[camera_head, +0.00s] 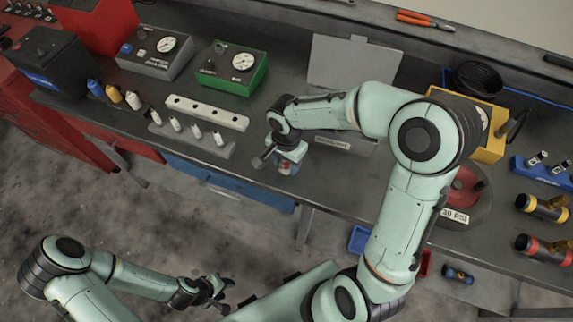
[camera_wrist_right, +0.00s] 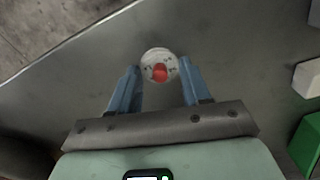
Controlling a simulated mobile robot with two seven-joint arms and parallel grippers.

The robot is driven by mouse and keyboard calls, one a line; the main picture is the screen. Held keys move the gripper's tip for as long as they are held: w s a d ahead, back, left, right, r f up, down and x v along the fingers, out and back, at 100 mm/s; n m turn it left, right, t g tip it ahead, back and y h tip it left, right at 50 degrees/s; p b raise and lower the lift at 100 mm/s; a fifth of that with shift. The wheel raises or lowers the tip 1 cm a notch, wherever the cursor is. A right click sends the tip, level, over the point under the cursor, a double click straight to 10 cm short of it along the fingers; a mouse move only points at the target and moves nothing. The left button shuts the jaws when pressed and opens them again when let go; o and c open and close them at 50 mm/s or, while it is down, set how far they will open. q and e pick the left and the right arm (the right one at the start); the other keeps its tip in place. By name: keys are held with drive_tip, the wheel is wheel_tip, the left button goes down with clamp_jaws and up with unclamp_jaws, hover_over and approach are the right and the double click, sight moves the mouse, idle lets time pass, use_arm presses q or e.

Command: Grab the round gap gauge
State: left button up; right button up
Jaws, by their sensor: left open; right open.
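The round gap gauge (camera_wrist_right: 148,70) is a small whitish disc with a red centre. In the right wrist view it lies on the grey bench top between and slightly beyond my right fingertips (camera_wrist_right: 158,66). My left gripper (camera_head: 214,291) is open and empty, low in front of the bench.
A pale block with holes (camera_head: 207,112) and a grey rack with several small pegs (camera_head: 190,133) stand left of my right gripper. A green gauge box (camera_head: 232,68) is behind them. A labelled grey stand (camera_head: 347,144) is close on the right. The bench's front edge is near.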

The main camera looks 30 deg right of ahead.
clamp_jaws()
drive_tip(key=shift+r, duration=0.15)
